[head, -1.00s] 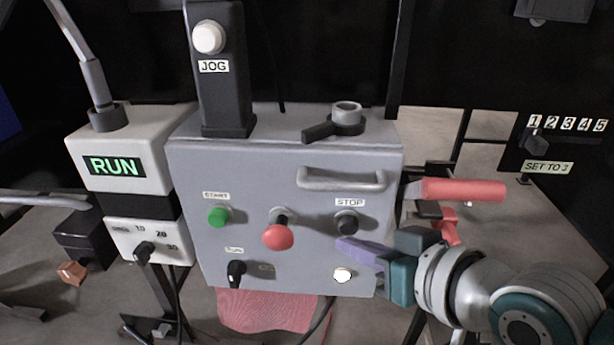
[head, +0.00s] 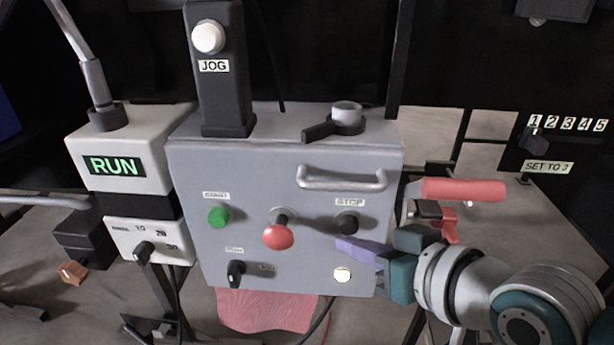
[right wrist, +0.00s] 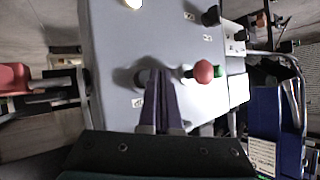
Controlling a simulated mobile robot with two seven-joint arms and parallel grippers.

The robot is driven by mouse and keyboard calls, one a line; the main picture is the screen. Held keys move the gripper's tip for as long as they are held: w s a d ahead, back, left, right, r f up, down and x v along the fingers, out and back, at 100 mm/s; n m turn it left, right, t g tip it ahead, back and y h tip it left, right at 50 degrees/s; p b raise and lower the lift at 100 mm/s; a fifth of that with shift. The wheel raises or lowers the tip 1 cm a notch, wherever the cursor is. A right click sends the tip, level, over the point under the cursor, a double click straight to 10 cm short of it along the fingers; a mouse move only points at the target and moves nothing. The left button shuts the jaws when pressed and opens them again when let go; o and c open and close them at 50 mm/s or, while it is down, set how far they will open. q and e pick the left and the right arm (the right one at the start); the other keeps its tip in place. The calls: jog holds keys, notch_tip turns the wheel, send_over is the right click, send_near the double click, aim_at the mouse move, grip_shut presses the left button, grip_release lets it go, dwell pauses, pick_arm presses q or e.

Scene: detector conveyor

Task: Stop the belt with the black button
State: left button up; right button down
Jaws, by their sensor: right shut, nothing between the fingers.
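The black STOP button (head: 347,223) sits on the right of the grey control box's front, under its STOP label. My right gripper (head: 342,244) is shut and empty, its purple fingers pointing at the panel just below the button. In the head view the tips look close to the button; I cannot tell whether they touch it. In the right wrist view the shut fingers (right wrist: 161,80) overlap a dark knob, partly hidden, at the panel. The display (head: 114,166) reads RUN in green. My left gripper is not in view.
The box also bears a green START button (head: 218,216), a red mushroom button (head: 278,236), a black selector (head: 236,272) and a lit white lamp (head: 342,274). A metal handle (head: 342,180) juts out above STOP. A red lever (head: 462,189) stands to the right.

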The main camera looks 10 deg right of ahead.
jog(key=shift+w+d, duration=0.1)
jog(key=shift+w, duration=0.25)
jog(key=shift+w+d+b, duration=0.15)
jog(key=shift+w+b, duration=0.25)
jog(key=shift+w, duration=0.1)
dwell(0.7)
jog(key=shift+s, duration=0.1)
jog(key=shift+s+a+p, duration=0.3)
jog(key=shift+s+p, duration=0.45)
jog(key=shift+p, duration=0.05)
jog(key=shift+s+a+p, duration=0.25)
jog(key=shift+s+p, duration=0.25)
jog(key=shift+s, duration=0.3)
jog(key=shift+s+a+p, duration=0.2)
jog(key=shift+s+p, duration=0.35)
jog(key=shift+s, duration=0.3)
jog(key=shift+s+a+p, duration=0.25)
jog(key=shift+s+p, duration=0.25)
jog(key=shift+s, duration=0.3)
